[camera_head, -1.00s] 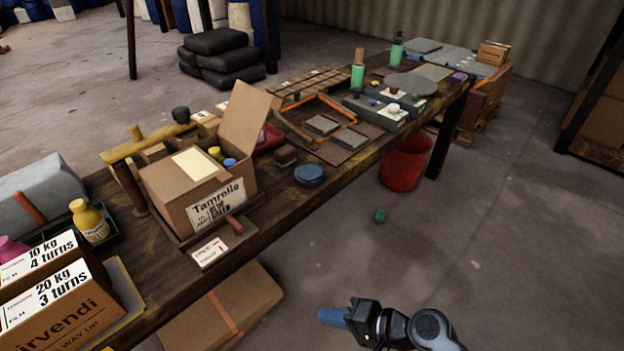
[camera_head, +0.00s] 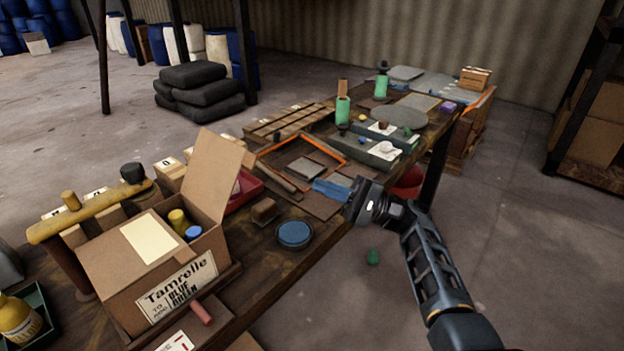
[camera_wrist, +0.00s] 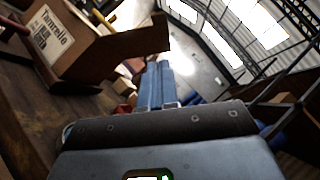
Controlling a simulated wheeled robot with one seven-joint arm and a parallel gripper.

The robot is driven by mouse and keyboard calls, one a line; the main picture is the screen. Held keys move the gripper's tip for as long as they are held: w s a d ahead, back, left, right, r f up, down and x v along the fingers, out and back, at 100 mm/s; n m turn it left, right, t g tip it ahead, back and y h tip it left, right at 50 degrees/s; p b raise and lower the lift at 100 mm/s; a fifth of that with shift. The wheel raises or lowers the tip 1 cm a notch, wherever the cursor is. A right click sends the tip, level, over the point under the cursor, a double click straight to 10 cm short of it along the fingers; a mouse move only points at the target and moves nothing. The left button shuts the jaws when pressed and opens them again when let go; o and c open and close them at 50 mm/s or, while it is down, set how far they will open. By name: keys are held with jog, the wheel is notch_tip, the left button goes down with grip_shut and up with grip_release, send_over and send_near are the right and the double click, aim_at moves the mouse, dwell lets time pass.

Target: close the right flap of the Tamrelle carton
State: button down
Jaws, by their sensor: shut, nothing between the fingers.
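The Tamrelle carton (camera_head: 178,290) is a brown box with a printed white label, standing on the dark wooden table. Its right flap (camera_head: 217,168) stands up, leaning outward, and the carton is open on that side. Its left flap (camera_head: 112,256) lies across the top with a pale sheet on it. A yellow-capped and a blue-capped bottle (camera_head: 193,233) show inside. My gripper (camera_head: 322,188) is shut and empty, to the right of the carton and apart from it, over the table's right part. In the wrist view the carton (camera_wrist: 60,42) is at upper left of the blue fingers (camera_wrist: 157,80).
A blue round dish (camera_head: 294,234) and a small brown block (camera_head: 264,211) lie between the carton and my gripper. An orange-edged tray (camera_head: 290,158) is behind. A yellow-brown bar (camera_head: 88,212) on a post stands left of the carton. The floor right of the table is mostly clear.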

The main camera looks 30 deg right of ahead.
aim_at(251, 163)
jog(key=shift+s+a+r+p+x, duration=0.15)
jog(key=shift+s+p+x, duration=0.4)
jog(key=shift+x, duration=1.35)
jog(key=shift+s+a+r+p+x, duration=0.25)
jog(key=shift+p+x, duration=0.45)
jog(key=shift+x, duration=1.2)
jog(key=shift+s+a+r+p+x, duration=0.1)
jog(key=shift+s+p+x, duration=0.45)
jog(key=shift+x, duration=1.35)
jog(key=shift+w, duration=0.15)
jog(key=shift+a+r, duration=0.1)
